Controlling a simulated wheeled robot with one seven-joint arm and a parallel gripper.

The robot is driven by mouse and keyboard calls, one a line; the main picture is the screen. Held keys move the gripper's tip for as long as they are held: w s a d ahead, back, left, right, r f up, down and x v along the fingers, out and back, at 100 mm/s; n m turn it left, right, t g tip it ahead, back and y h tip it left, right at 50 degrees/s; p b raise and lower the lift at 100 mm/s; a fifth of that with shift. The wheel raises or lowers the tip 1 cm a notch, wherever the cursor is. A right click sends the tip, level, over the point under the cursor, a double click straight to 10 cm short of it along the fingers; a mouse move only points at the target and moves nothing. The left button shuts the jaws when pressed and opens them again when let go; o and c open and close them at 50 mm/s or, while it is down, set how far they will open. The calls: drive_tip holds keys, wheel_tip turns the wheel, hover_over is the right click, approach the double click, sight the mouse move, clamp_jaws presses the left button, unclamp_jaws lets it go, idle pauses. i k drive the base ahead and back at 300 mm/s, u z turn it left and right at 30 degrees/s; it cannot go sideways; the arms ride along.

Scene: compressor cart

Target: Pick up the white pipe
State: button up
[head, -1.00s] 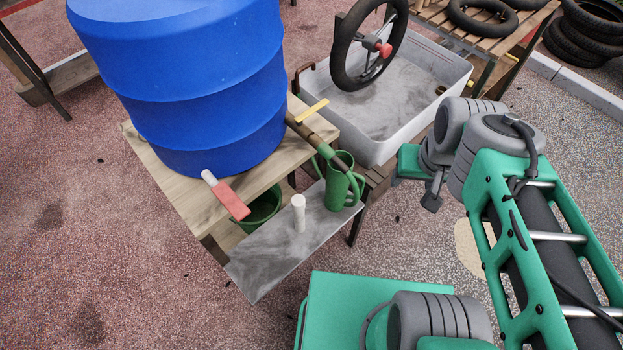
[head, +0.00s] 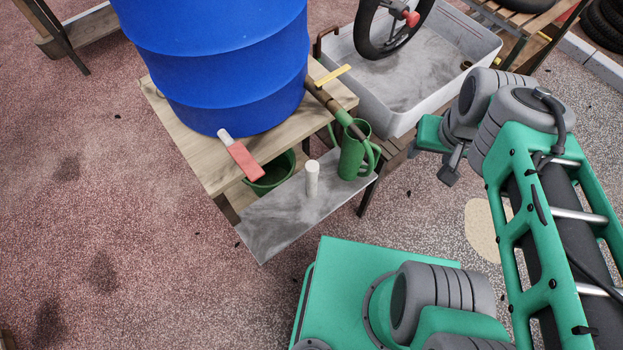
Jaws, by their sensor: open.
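The white pipe (head: 312,180) stands upright on a grey metal shelf (head: 275,228) in the head view. A green watering can (head: 353,157) stands just right of it, apart from it. My gripper (head: 449,174) is right of the shelf and the can, well apart from the pipe. It is open, with no object seen in it; my wrist partly hides it.
A blue barrel (head: 215,65) stands on a wooden table (head: 190,145) behind the shelf. A grey tub (head: 400,112) with a wheel is behind right. Open ground lies left.

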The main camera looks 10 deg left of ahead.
sight(312, 167)
drive_tip(key=z, duration=0.2)
drive_tip(key=k, duration=0.35)
drive_tip(key=u, duration=2.25)
drive_tip(key=i, duration=0.5)
drive_tip(key=u, duration=0.05)
